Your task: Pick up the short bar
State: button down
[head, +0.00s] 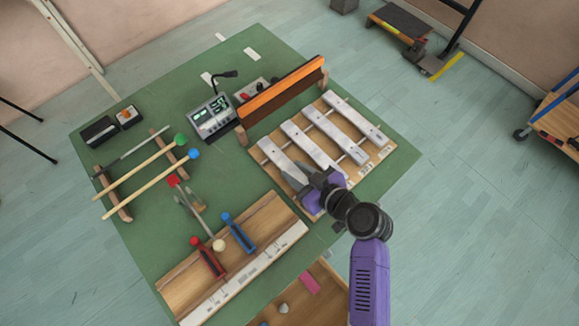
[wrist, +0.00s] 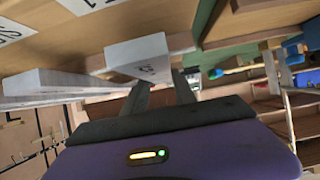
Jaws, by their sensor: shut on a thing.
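The short bar (head: 277,159) is a pale grey metal bar at the left end of a row of bars on a wooden frame in the head view. My gripper (head: 310,178) is at its near end, with purple and dark links behind it. In the wrist view the bar's end (wrist: 140,58) shows with a small mark, and my gripper's fingers (wrist: 162,88) are shut on it. The fingers hide part of the bar. I cannot tell whether it is clear of the frame.
Longer bars (head: 357,117) lie close to the right on the same wooden frame (head: 385,151). An orange-topped board (head: 281,91) stands behind them. A wooden tray (head: 190,275) with red and blue handled things is at the near left.

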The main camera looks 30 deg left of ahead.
jog(key=shift+r, duration=0.15)
notch_tip(320, 180, up, 20)
jog(key=shift+b, duration=0.3)
dwell(0.4)
send_over(296, 175)
notch_tip(296, 175, down, 14)
jog(key=shift+a+f+p, duration=0.1)
jog(key=shift+f+p, duration=0.05)
jog(key=shift+p, duration=0.15)
jog(key=shift+w+f, duration=0.1)
jog(key=shift+f, duration=2.7)
jog(key=shift+f+b, duration=0.25)
jog(key=shift+b, duration=0.15)
jog(key=c, duration=1)
grip_release()
